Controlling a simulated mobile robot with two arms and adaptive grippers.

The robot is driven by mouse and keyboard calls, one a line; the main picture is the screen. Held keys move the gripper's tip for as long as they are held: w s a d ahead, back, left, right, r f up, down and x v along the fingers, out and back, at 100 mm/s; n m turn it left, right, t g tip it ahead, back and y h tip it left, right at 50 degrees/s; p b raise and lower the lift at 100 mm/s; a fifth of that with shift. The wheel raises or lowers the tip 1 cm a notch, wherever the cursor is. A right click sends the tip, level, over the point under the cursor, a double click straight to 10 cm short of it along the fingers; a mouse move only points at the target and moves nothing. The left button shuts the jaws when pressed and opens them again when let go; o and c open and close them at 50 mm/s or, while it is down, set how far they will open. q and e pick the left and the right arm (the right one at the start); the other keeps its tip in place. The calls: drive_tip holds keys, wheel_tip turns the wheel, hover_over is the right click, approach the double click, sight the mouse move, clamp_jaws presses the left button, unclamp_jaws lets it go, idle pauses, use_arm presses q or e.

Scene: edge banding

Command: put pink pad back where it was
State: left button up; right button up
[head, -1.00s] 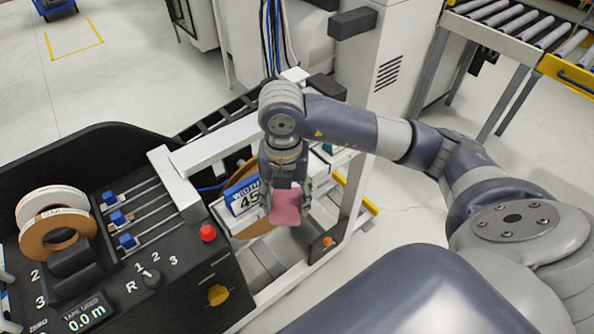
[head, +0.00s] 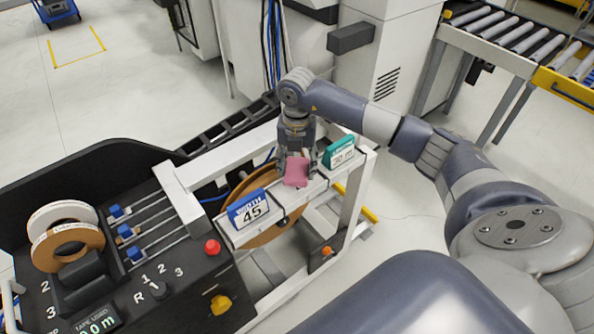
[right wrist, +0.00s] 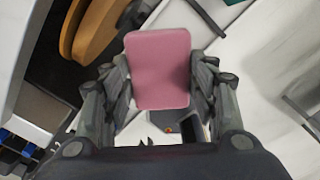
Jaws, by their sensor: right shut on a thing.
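The pink pad (head: 297,171) is held in my right gripper (head: 296,158), which is shut on it. In the right wrist view the pad (right wrist: 158,69) sits between the two fingers (right wrist: 160,88). I cannot tell whether the pad touches the rail. My left gripper is not in view.
A large brown tape roll (head: 262,236) stands behind the rail. The black control panel (head: 180,290) with a red button (head: 212,247), a yellow knob (head: 220,305) and blue sliders is at left. A roller conveyor (head: 520,42) is at the far right.

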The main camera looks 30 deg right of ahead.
sight(297, 169)
wheel_tip(297, 169, down, 3)
drive_tip(key=shift+p, duration=0.7)
drive_tip(key=shift+f, duration=0.25)
drive_tip(key=shift+f, duration=0.2)
drive_tip(key=o, duration=1)
drive_tip(key=shift+r, duration=0.1)
drive_tip(key=shift+r, duration=0.25)
wheel_tip(297, 169, up, 10)
drive_tip(key=b, duration=0.3)
drive_tip(key=shift+r, duration=0.9)
